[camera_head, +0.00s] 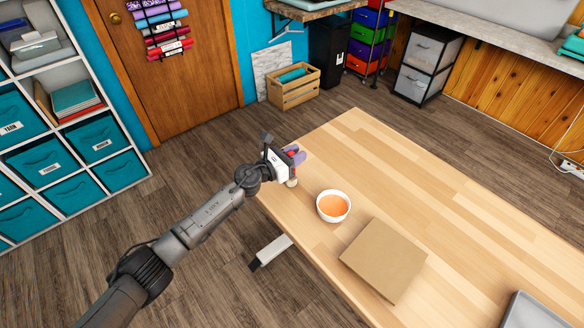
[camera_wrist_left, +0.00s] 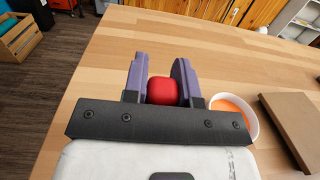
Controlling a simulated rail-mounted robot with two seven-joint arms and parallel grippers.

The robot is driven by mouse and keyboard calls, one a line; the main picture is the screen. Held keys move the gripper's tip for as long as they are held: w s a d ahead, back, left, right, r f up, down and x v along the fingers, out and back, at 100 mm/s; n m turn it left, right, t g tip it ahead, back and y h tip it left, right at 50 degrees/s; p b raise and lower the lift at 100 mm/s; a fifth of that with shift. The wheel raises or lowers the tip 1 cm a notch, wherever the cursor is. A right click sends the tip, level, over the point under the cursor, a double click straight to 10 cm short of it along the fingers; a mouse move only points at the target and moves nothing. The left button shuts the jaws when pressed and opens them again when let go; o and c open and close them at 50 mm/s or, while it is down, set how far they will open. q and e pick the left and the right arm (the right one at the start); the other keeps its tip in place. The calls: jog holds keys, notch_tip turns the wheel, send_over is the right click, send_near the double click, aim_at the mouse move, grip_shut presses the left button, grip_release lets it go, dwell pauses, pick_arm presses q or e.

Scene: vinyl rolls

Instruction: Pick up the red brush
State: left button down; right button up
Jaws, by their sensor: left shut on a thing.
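The red brush (camera_wrist_left: 162,91) shows in the left wrist view as a rounded red end between the two purple fingers of my left gripper (camera_wrist_left: 161,80). The gripper is shut on it, with a finger against each side. In the head view my left gripper (camera_head: 294,157) is at the table's far left corner. A little red of the brush and a pale end below it show there, close to the tabletop. I cannot tell whether the brush touches the table. The rest of the brush is hidden by the gripper. My right gripper is not in view.
A white bowl (camera_head: 333,206) of orange liquid stands on the wooden table (camera_head: 440,190), right of my gripper. A grey tray (camera_head: 530,312) sits at the lower right. The table's far right part is clear.

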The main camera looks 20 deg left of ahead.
pick_arm(q)
jog(key=shift+r, duration=0.5)
jog(key=s+d+r+p, duration=0.1)
jog(key=d+r+p, duration=0.8)
jog(key=d+r, duration=0.1)
jog(key=shift+s+d, duration=0.2)
jog(key=shift+d, duration=0.6)
